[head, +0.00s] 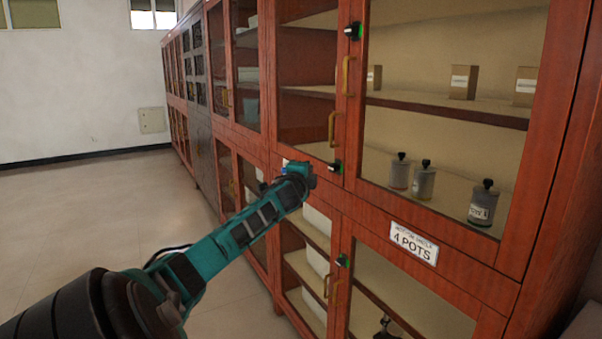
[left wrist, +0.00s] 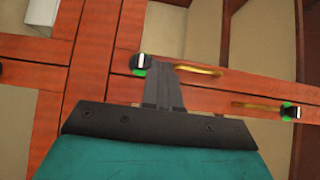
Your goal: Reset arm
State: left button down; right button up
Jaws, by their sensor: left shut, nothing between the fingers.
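My left arm comes in from the lower left of the head view. Its left gripper (head: 300,172) is in front of the red wooden cabinet (head: 385,215), close to the strip between the upper and lower doors. In the left wrist view the dark fingers of the left gripper (left wrist: 165,85) are together and empty. They overlap the door frame beside a black-and-green latch (left wrist: 140,63) and a brass handle (left wrist: 197,70). Whether they touch the cabinet I cannot tell. My right gripper is in neither view.
Grey pots (head: 424,180) and small boxes (head: 463,82) stand on shelves behind glass. A label reading "4 POTS" (head: 413,243) is on the frame. Brass handles (head: 331,128) stick out from the doors. Open floor (head: 100,205) lies to the left, up to a white wall (head: 85,85).

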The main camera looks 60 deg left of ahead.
pick_arm(q)
jog(key=shift+s, duration=0.9)
jog(key=s+d+f+g+h, duration=0.1)
jog(key=d+f+h, duration=0.3)
jog(key=d+f, duration=0.85)
jog(key=s+d+f+h, duration=0.2)
jog(key=d+f+h, duration=0.2)
jog(key=d+f, duration=0.85)
jog(key=s+d+f+n+h, duration=0.2)
jog(key=s+d, duration=0.4)
jog(key=d, duration=0.3)
jog(key=s+d+f+n+g+h, duration=0.1)
jog(key=s+d+f+n+h, duration=0.1)
jog(key=s+d, duration=0.4)
jog(key=s+d+f+n+g+h, duration=0.1)
jog(key=s+d+f+n, duration=0.2)
jog(key=d, duration=1)
jog(key=s+f, duration=0.2)
jog(key=s, duration=0.1)
jog(key=shift+d+f+h, duration=0.35)
jog(key=shift+f+h, duration=0.05)
